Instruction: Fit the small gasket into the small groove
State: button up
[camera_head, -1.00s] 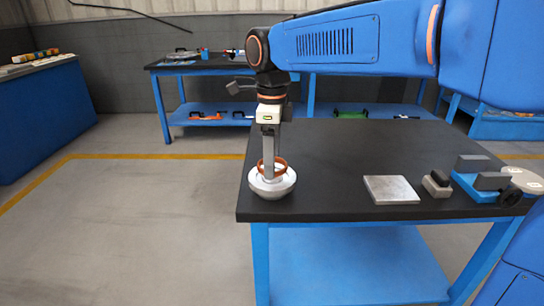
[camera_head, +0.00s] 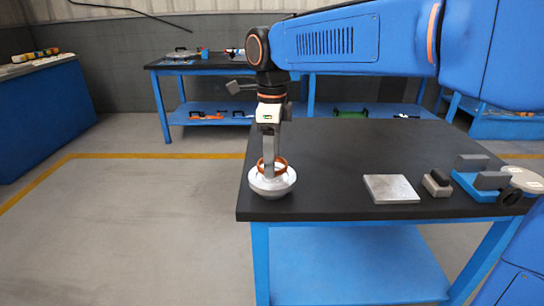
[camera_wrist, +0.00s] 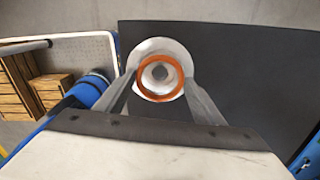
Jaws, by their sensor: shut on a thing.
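The small gasket is an orange-brown ring (camera_wrist: 141,85), held between the two fingers of my gripper (camera_head: 268,165). The white flanged shell (camera_head: 272,189) stands on the black table near its left front corner. The gasket is over the shell's open top, roughly centred on it in the wrist view, where the shell (camera_wrist: 160,46) shows around and through the ring. In the head view, the ring (camera_head: 281,161) looks level with or just above the shell's rim. I cannot tell whether it touches. The groove itself is not clearly visible.
On the black table (camera_head: 330,160), a grey square plate (camera_head: 391,189), a small grey block with a dark top (camera_head: 437,184) and a blue fixture with grey jaws (camera_head: 480,185) stand to the right. The table middle is clear. A second workbench (camera_head: 215,66) stands behind.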

jog(key=shift+f, duration=1.15)
jog(key=o, duration=1.3)
notch_tip(320, 180, up, 17)
jog(key=shift+r, duration=0.2)
jog(key=s+d+f+n+t, duration=0.1)
jog(key=s+d+f+n, duration=0.35)
jog(key=d, duration=0.45)
jog(key=s+d+f+n+t, duration=0.1)
jog(key=s+d+f+n, duration=0.4)
jog(key=d, duration=0.3)
jog(key=s+d+f+n+t, duration=0.1)
jog(key=s+d+f+n, duration=0.2)
jog(key=f, duration=0.3)
jog(key=s+d+f+n+t, duration=0.1)
jog(key=s+d+f+n, duration=0.2)
jog(key=f, duration=0.3)
jog(key=s+d+f+n, duration=0.4)
jog(key=s+f, duration=0.1)
jog(key=f, duration=0.1)
jog(key=shift+s+f+t, duration=0.1)
jog(key=shift+t, duration=0.3)
